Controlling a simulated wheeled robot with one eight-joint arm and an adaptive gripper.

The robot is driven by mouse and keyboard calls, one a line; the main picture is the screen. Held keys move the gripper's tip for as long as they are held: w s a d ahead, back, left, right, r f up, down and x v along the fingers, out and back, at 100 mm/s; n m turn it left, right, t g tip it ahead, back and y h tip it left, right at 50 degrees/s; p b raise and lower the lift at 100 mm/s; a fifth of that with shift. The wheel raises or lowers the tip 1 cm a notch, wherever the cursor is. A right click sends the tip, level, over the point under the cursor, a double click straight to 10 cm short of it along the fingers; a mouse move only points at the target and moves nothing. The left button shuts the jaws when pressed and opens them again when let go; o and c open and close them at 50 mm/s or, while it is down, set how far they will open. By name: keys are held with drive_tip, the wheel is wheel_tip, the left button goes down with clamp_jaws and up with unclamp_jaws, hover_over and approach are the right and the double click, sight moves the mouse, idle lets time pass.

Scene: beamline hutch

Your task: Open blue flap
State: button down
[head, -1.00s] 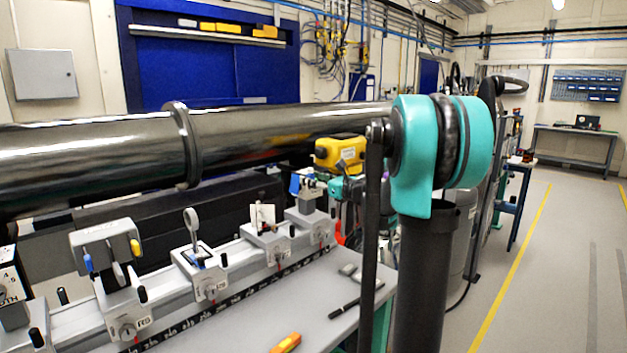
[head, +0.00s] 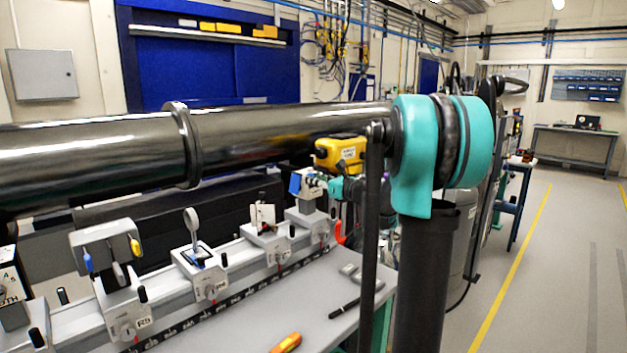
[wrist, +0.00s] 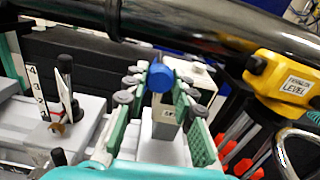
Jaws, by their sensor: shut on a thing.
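The blue flap (head: 295,184) shows in the head view at the top of the far carrier on the grey rail. In the wrist view the blue flap (wrist: 160,78) has a rounded face above a grey post with a partly hidden label. My gripper (wrist: 160,88) has its green-padded fingers on either side of the flap and is shut on it. In the head view my gripper (head: 322,184) is small, just right of the flap, and partly hidden by my arm. The flap's hinge is not clear.
A yellow level (head: 341,153) sits close behind and above my gripper. A large dark pipe (head: 260,137) crosses above the rail. Several other carriers stand along the rail to the left. A screwdriver (head: 287,343) and a black pen lie on the bench (head: 250,320).

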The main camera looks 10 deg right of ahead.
drive_tip(key=shift+m, duration=0.4)
drive_tip(key=m, duration=1.2)
drive_tip(key=shift+m, duration=0.3)
drive_tip(key=c, duration=1.2)
unclamp_jaws()
drive_tip(key=shift+d, duration=0.1)
drive_tip(key=v, duration=1.2)
